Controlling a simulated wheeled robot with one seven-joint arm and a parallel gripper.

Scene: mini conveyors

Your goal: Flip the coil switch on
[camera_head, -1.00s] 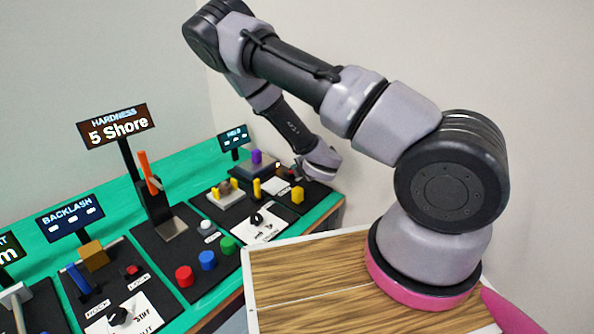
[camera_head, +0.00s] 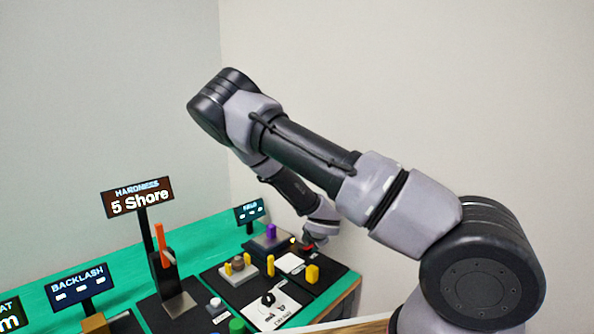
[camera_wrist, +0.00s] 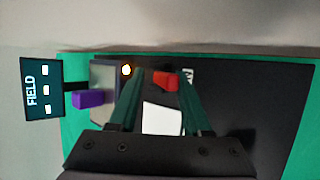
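A small red switch (camera_wrist: 165,80) sits on the black panel in the wrist view. A white label beside it is partly hidden by a finger, so its word cannot be read in full. My gripper (camera_wrist: 160,78) is open, with its two dark green fingers apart on either side of the red switch. I cannot tell whether they touch it. In the head view my gripper (camera_head: 308,240) is over the far end of the console, by a bit of red. The FIELD display (camera_wrist: 42,88) shows three white marks.
A purple block (camera_wrist: 88,99) stands left of the fingers; it also shows in the head view (camera_head: 271,231). The HARDNESS display (camera_head: 138,198) reads 5 Shore. A grey wall rises behind the console.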

